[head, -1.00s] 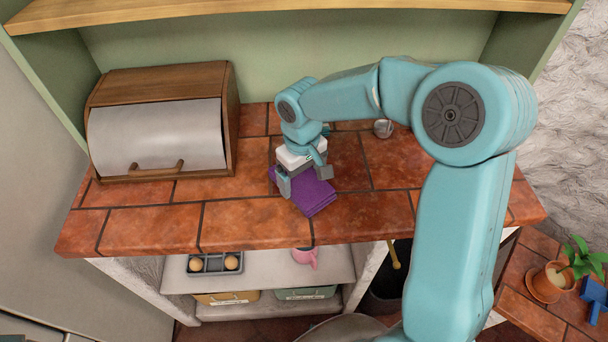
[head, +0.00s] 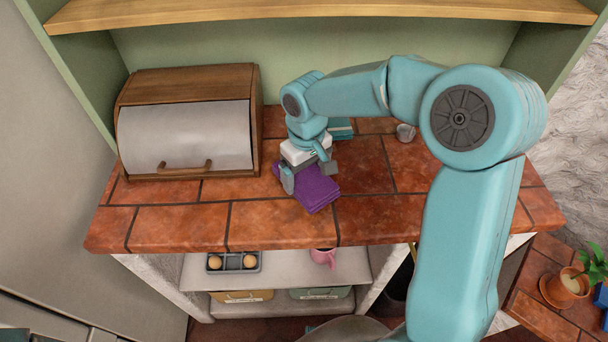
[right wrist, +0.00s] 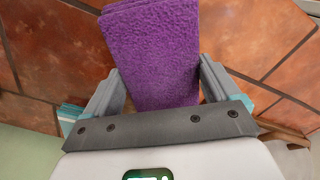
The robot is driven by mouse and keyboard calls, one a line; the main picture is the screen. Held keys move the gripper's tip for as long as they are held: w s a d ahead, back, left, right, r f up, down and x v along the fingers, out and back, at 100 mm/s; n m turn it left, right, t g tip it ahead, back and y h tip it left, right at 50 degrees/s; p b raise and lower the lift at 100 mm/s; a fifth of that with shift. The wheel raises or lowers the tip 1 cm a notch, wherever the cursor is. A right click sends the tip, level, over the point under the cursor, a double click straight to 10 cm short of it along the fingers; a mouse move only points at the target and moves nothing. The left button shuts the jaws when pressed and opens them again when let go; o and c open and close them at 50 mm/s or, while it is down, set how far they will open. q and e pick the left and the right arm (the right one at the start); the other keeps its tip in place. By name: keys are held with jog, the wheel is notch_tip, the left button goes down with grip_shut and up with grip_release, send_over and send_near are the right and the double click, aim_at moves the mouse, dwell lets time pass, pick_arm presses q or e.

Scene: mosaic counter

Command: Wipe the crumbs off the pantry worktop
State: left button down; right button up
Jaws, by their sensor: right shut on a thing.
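A folded purple cloth (head: 317,194) lies flat on the red-brown tiled worktop (head: 190,225), right of the bread box. It also shows in the right wrist view (right wrist: 155,45), between the two fingers. My right gripper (head: 309,174) points down and is shut on the cloth, with one finger on each side of it. The gripper hides the cloth's back part. I cannot make out any crumbs on the tiles in either view. My left gripper is not in view.
A wooden bread box (head: 185,125) stands at the back left. A teal item (head: 341,129) is partly hidden behind my gripper. A small grey cup (head: 405,132) stands at the back right. The front left tiles are clear. A shelf (head: 320,11) runs above.

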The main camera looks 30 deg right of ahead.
jog(key=shift+a+r+p, duration=0.15)
jog(key=shift+r+p, duration=0.3)
jog(key=shift+r, duration=0.35)
jog(key=shift+w+r+p, duration=0.1)
jog(key=shift+r+p, duration=0.25)
jog(key=shift+r, duration=0.05)
jog(key=shift+d+r+p, duration=0.2)
jog(key=shift+r+p, duration=0.4)
jog(key=shift+r, duration=0.1)
jog(key=shift+r+p, duration=0.3)
jog(key=shift+r, duration=0.15)
jog(key=shift+a+r+p, duration=0.15)
jog(key=shift+r+p, duration=0.3)
jog(key=shift+r, duration=0.15)
